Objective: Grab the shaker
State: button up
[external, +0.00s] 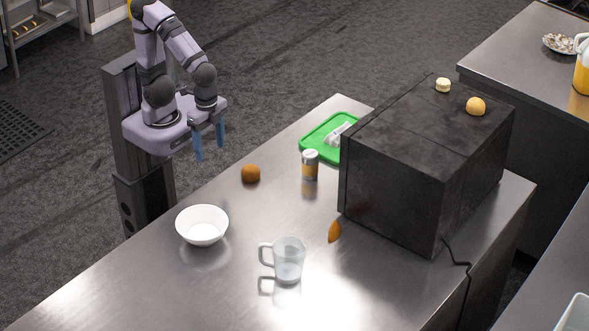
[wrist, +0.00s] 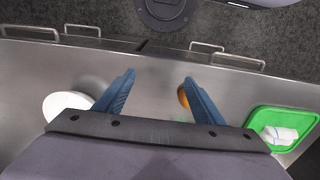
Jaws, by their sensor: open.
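The shaker (external: 310,165) is a small upright cylinder with a silver cap and an orange-brown body. It stands on the steel counter in the external view, in front of the green tray and left of the black oven. I cannot make it out in the wrist view. My gripper (external: 209,142) has two blue fingers pointing down. It is open and empty, above the counter's back edge, well to the left of the shaker. The fingers also show in the wrist view (wrist: 159,78), spread apart with nothing between them.
An orange fruit (external: 251,174) lies between my gripper and the shaker. A white bowl (external: 202,226), a glass mug (external: 289,260) and an orange wedge (external: 334,231) are on the counter. The green tray (external: 308,150) holds a pale item. The black oven (external: 400,150) blocks the right side.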

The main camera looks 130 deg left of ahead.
jog(key=w+d+f+n+h+b, duration=0.2)
jog(key=d+f+n+h+b, duration=0.2)
jog(key=d+n+h+b, duration=0.45)
notch_tip(320, 180, up, 4)
jog(key=n+t+y+b, duration=0.75)
jog(key=n+t, duration=1.05)
jog(key=n, duration=0.9)
send_over(309, 153)
jog(key=s, duration=0.3)
jog(key=shift+y, duration=0.3)
jog(key=f+p, duration=0.1)
jog(key=f, duration=0.4)
jog(key=shift+s, duration=0.2)
jog(key=shift+w+f+p, duration=0.1)
jog(key=shift+w+p, duration=0.55)
jog(key=shift+w, duration=1.05)
jog(key=shift+w+f+p, duration=0.15)
jog(key=shift+w+p, duration=0.4)
jog(key=shift+w, duration=1.45)
